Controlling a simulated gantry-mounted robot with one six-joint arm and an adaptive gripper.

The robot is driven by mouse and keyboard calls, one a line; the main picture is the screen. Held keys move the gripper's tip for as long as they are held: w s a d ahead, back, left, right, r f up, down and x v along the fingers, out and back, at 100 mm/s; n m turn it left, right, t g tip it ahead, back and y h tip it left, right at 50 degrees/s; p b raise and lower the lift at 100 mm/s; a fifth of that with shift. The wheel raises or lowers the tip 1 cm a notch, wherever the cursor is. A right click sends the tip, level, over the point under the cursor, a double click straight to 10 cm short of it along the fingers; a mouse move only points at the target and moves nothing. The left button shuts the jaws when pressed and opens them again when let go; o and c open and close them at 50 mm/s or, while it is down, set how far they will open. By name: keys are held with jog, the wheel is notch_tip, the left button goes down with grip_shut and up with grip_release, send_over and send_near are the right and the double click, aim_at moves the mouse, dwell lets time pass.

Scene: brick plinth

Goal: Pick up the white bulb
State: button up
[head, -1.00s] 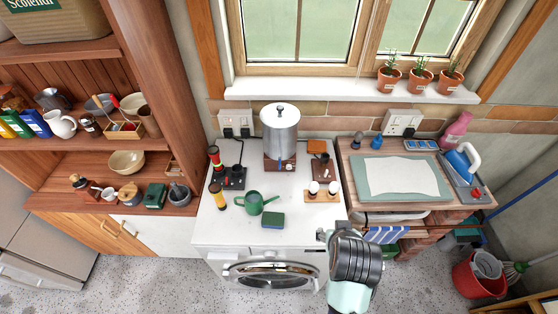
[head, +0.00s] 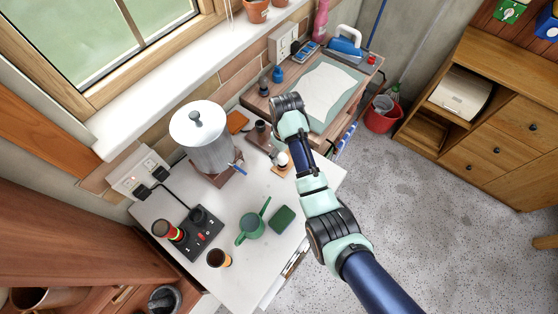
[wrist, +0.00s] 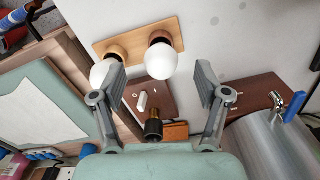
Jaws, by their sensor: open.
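Two round white bulbs stand on a light wooden holder in the wrist view, one near the middle (wrist: 160,60) and one to its left (wrist: 101,73). The holder (wrist: 138,36) lies on the white worktop. My gripper (wrist: 160,72) is open and empty, its fingers apart, with the middle bulb showing between the fingertips. The left finger partly covers the left bulb. I cannot tell how far above the bulbs the fingers are. In the head view one white bulb (head: 282,159) shows beside my forearm; the arm hides the gripper and most of the holder.
A brown block with a brass-and-black upright part (wrist: 153,127) stands near the bulbs. A metal urn (head: 205,142) stands to the left in the head view. A board with white paper (head: 325,90) is beyond.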

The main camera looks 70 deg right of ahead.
aim_at(283, 157)
notch_tip(283, 157, down, 5)
jog(key=shift+w+f, duration=0.1)
jog(key=shift+w, duration=0.05)
jog(key=c, duration=1.3)
